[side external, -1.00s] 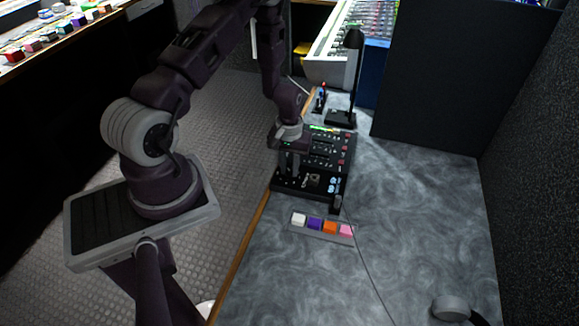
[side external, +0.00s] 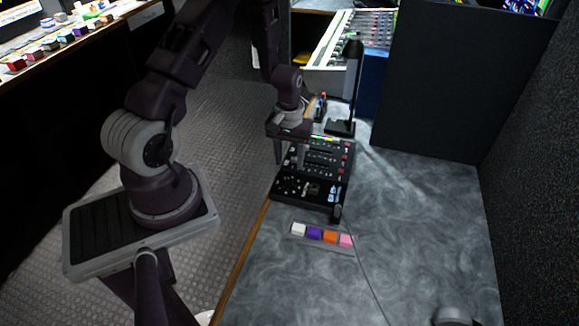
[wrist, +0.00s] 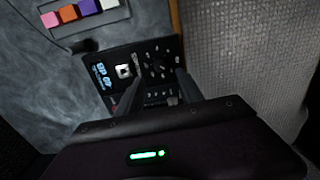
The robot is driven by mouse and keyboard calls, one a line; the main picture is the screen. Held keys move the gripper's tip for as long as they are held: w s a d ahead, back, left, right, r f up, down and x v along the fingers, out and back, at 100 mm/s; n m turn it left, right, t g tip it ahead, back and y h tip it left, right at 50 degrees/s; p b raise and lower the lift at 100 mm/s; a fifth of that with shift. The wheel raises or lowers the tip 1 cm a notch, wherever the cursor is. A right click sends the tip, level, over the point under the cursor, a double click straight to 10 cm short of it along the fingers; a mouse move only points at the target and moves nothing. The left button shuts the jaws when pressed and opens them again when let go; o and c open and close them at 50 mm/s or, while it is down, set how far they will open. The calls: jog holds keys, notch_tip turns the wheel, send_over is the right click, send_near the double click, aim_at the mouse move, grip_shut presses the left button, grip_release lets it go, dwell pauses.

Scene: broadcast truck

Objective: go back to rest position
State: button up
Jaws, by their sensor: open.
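My gripper (side external: 290,158) hangs above the black control console (side external: 308,189), with its two fingers pointing down. The fingers are apart and nothing is between them. In the wrist view my gripper (wrist: 155,88) also shows open and empty over the console (wrist: 110,55), which has knobs, a lit blue display and small switches. The fingers hide part of the console's panel.
A strip of white, purple, orange and pink buttons (side external: 322,235) lies in front of the console. A black lamp (side external: 354,85) stands behind it. A dark partition (side external: 450,85) rises at the back right. The grey tabletop (side external: 420,220) is mostly clear.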

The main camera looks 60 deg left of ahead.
jog(key=d+r+m+t, duration=0.15)
jog(key=d+r, duration=0.25)
jog(key=r, duration=0.6)
jog(key=d+r+m+t, duration=0.1)
jog(key=d+r+m, duration=0.25)
jog(key=r, duration=0.65)
jog(key=s+d+r+m+t, duration=0.1)
jog(key=s+d+r+m, duration=0.1)
jog(key=s+d+r, duration=0.3)
jog(key=s+d+r+m+t, duration=0.2)
jog(key=s+d+r, duration=0.3)
jog(key=s, duration=0.7)
notch_tip(320, 180, up, 2)
jog(key=shift+r, duration=0.1)
